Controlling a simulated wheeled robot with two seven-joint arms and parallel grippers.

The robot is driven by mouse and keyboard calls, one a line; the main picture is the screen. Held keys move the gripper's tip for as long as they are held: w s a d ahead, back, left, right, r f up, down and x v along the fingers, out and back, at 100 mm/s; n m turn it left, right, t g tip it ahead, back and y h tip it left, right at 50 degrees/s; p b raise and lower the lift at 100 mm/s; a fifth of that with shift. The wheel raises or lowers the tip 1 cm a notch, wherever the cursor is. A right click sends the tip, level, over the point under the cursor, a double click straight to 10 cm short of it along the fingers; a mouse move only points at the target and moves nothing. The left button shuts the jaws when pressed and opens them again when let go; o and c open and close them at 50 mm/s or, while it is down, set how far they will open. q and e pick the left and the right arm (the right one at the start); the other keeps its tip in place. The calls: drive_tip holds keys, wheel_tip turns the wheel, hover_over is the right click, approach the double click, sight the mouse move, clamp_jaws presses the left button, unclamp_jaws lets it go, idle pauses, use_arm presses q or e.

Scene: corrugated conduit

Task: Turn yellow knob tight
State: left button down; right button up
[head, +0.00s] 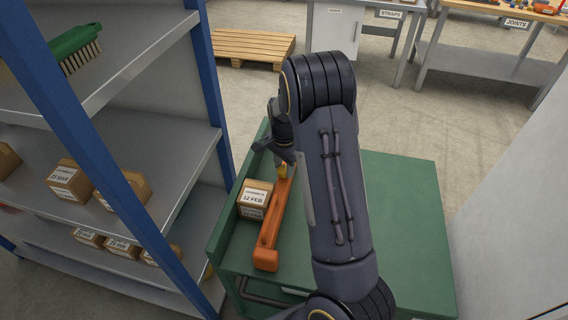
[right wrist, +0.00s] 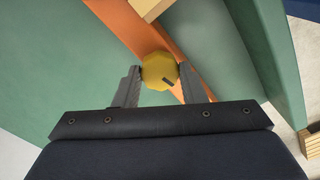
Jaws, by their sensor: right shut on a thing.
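The yellow knob (right wrist: 159,71) sits on an orange bar-like part (head: 269,236) that lies along the left side of a green table (head: 408,215). In the right wrist view the knob has a faceted rim and a dark mark on its face, toward the lower right. My right gripper (right wrist: 160,77) is shut on the knob, one finger on each side. In the head view my right gripper (head: 283,164) reaches down over the knob (head: 283,172), and my arm hides part of the orange part's far end. My left gripper does not show.
A cardboard box (head: 256,199) stands on the table just left of the orange part. A blue and grey shelf (head: 130,65) with boxes and a green brush (head: 76,43) rises close at the left. The table's right side is clear.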

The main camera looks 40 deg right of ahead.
sight(284, 169)
drive_tip(key=shift+r+m+p, duration=0.1)
drive_tip(key=shift+m+p, duration=0.2)
drive_tip(key=shift+m, duration=0.7)
drive_tip(key=o, duration=1)
wheel_tip(284, 169, up, 8)
drive_tip(key=shift+f, duration=0.15)
